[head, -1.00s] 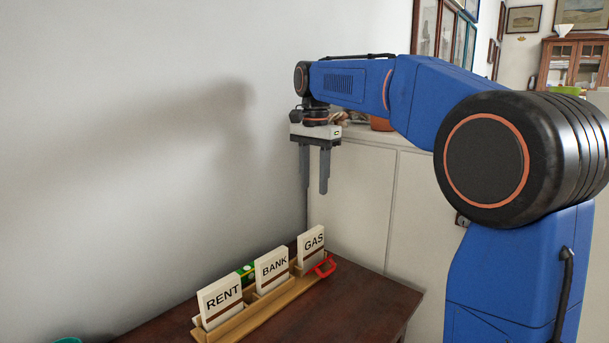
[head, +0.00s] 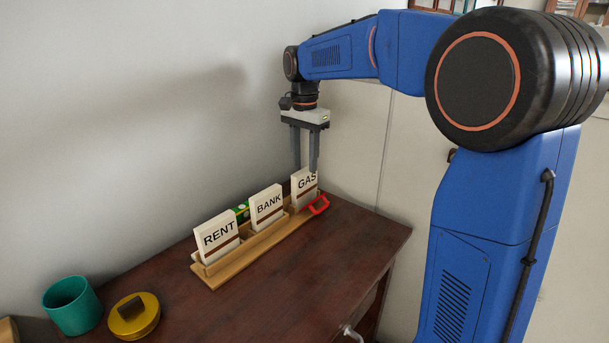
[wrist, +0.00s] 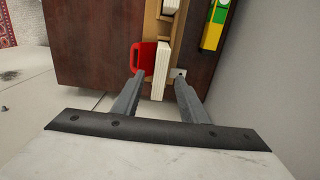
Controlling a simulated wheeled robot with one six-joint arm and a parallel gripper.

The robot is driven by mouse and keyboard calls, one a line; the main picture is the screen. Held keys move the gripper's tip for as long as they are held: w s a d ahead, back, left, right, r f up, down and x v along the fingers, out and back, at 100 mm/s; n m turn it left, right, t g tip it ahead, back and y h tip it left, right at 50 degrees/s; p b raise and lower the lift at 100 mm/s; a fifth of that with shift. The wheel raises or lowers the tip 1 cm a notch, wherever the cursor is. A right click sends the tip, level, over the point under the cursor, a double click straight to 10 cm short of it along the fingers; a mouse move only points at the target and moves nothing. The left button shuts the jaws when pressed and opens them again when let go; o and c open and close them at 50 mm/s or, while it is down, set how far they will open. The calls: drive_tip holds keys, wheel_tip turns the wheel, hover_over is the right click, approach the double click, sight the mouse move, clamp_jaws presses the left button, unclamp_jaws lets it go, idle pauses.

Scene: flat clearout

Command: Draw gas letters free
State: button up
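The GAS letters (head: 305,187) stand upright in the right-hand slot of the wooden letter rack (head: 240,262) on the dark table. In the wrist view the GAS letters (wrist: 161,72) show as a pale stack seen from above, lying between the fingers. My gripper (head: 305,167) is open and points down, its fingertips just above and around the top of the GAS letters. In the wrist view the open fingers (wrist: 158,75) stand apart on each side, with a gap to the stack. Whether a finger touches the letters I cannot tell.
A red object with a handle (head: 316,206) sits at the rack's front, close beside the GAS letters. BANK letters (head: 266,207) and RENT letters (head: 218,237) fill the other slots. A green-yellow object (head: 242,211) is behind. A teal cup (head: 72,305) and yellow tin (head: 134,317) stand front left.

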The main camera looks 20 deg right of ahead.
sight(305, 170)
drive_tip(key=shift+f, duration=2.65)
clamp_jaws()
